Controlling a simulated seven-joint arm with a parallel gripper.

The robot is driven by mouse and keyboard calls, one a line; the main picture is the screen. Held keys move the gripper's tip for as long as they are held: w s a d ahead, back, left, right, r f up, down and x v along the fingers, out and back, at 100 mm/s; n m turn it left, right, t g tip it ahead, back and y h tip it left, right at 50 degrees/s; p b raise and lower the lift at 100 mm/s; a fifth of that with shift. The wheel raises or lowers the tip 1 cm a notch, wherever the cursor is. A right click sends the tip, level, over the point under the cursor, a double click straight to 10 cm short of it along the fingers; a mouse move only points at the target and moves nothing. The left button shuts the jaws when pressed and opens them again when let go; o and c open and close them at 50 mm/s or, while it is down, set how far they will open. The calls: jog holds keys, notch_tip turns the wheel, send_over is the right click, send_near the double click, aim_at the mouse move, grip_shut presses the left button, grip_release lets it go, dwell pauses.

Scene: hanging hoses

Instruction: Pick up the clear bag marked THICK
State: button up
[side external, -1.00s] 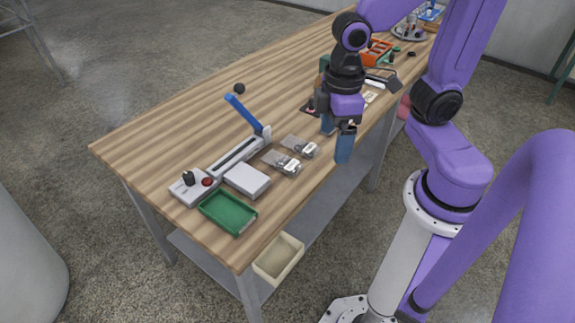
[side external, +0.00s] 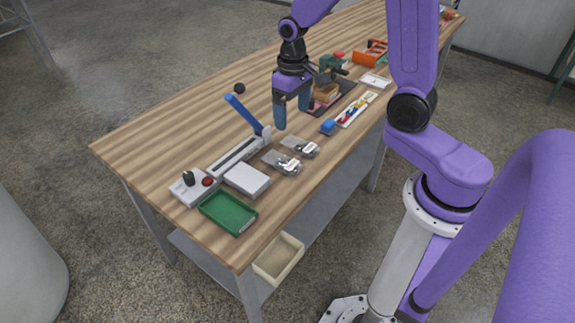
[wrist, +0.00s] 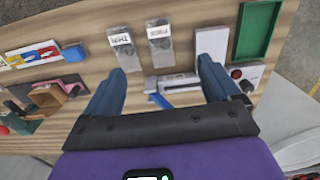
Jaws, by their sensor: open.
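Two small clear bags with white labels lie side by side near the table's front edge. In the wrist view their labels are upside down; the right one, next to the grey device, appears to read THICK (wrist: 161,54), the left one THIN (wrist: 128,60). In the side view the THICK bag (side external: 282,163) is the one nearer the green tray, and the THIN bag (side external: 300,147) lies beyond it. My gripper (side external: 292,117) is open and empty, above the table and behind the bags. Its spread fingers (wrist: 160,85) show below the bags in the wrist view.
A sealer-like device with a raised blue lever (side external: 246,112) stands left of the bags. A white box (side external: 247,180) and green tray (side external: 229,213) are nearer the corner. A blue item (side external: 328,127), a tray of coloured pieces (side external: 356,110) and a cardboard box (side external: 325,94) are beyond.

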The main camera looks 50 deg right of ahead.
aim_at(291, 165)
jog(key=f, duration=1.7)
jog(key=shift+w+d+f, duration=0.15)
jog(key=shift+d+f, duration=0.05)
jog(key=shift+f, duration=0.05)
jog(key=c, duration=1.1)
